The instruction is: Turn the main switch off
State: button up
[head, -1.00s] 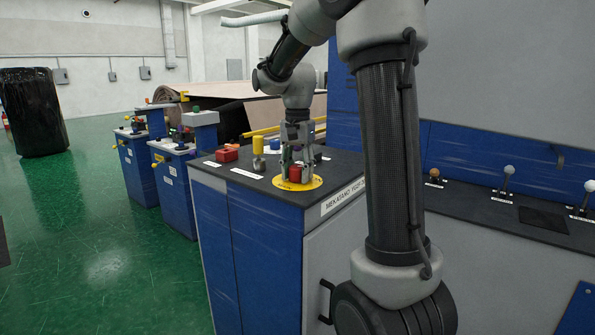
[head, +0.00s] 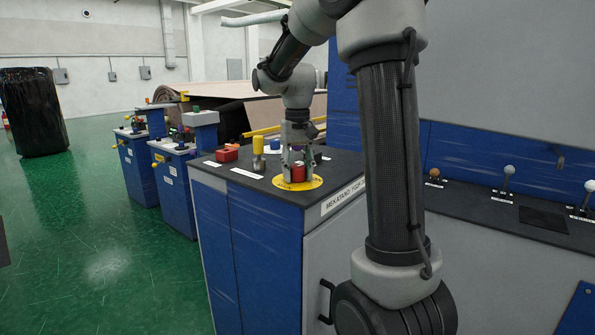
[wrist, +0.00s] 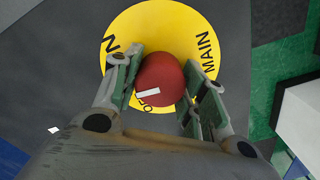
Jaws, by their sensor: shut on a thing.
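The main switch is a red round knob (wrist: 160,80) with a white mark, on a yellow disc (wrist: 150,17) lettered MAIN. In the wrist view the white mark lies near the knob's lower left, beside partly covered letters that begin with "O". In the head view the red knob (head: 298,173) and yellow disc (head: 284,183) sit on the dark top of the blue cabinet. My gripper (wrist: 160,88) reaches down over the knob and is shut on it, one finger on each side. It also shows in the head view (head: 298,168).
A red box-shaped control (head: 227,154) and a yellow post (head: 258,150) stand left of the disc on the cabinet top (head: 232,181). Levers with round knobs (head: 508,170) are on the panel at right. Blue consoles (head: 178,175) stand behind at left. Green floor is open at left.

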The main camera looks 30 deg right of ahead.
aim_at(297, 166)
jog(key=n, duration=0.5)
jog(key=shift+n, duration=2.4)
jog(key=o, duration=1)
jog(key=shift+r, duration=0.1)
notch_tip(297, 166, up, 12)
jog(key=shift+f, duration=0.1)
